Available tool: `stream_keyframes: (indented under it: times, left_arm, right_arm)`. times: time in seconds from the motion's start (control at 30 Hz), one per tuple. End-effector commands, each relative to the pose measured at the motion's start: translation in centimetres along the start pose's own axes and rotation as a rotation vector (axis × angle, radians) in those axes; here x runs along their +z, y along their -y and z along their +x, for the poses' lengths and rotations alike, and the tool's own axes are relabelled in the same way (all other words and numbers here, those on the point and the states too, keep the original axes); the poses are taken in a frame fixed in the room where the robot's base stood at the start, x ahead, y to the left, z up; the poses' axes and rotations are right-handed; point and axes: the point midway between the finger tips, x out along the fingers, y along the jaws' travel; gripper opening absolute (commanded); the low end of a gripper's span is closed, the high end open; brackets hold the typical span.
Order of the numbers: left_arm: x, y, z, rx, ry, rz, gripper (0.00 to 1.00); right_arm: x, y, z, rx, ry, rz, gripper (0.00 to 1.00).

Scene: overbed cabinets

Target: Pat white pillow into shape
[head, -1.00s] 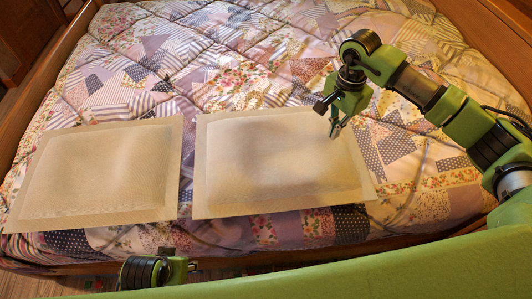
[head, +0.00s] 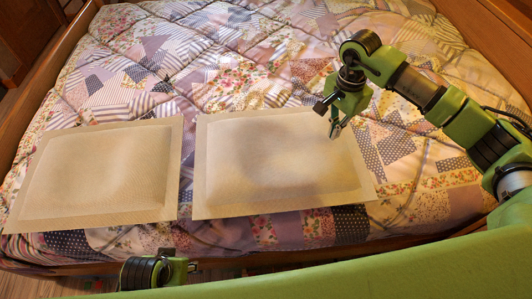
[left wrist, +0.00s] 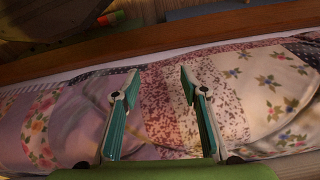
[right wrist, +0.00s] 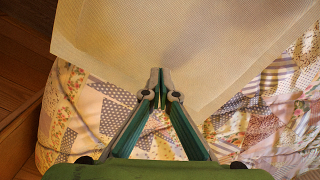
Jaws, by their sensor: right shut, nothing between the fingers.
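Two white pillows with flat borders lie side by side on the bed. The right pillow (head: 270,160) has my right gripper (head: 335,134) over its right part. In the right wrist view this pillow (right wrist: 170,40) fills the top, and my right gripper (right wrist: 158,80) points at its edge area, shut and empty. I cannot tell if the fingertips touch the cloth. The left pillow (head: 100,175) lies flat with nothing on it. My left gripper is open and empty in the left wrist view (left wrist: 158,80), over the quilt near the bed's edge. In the head view its fingers are hidden.
A patchwork quilt (head: 230,55) covers the bed, with free room behind the pillows. Wooden bed rails (head: 487,35) run along the sides, and a wooden edge (left wrist: 120,65) shows in the left wrist view. Dark wooden furniture (head: 25,35) stands at the far left.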

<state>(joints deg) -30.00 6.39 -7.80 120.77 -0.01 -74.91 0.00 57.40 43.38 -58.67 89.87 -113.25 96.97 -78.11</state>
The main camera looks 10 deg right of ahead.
Motion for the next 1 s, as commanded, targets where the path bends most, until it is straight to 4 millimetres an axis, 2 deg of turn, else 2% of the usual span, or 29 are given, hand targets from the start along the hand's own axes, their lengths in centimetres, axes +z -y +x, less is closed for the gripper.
stream_keyframes:
  times: [0.27,1.0]
  left_arm:
    - [0.1,0.0,-0.2,-0.001,0.001,0.001,0.40]
    - [-0.6,0.2,-3.1,-0.003,-0.016,-0.002,0.40]
  right_arm:
    - [0.0,0.0,0.2,0.000,0.000,0.000,0.00]
    - [0.0,0.0,1.3,0.001,0.000,0.000,0.00]
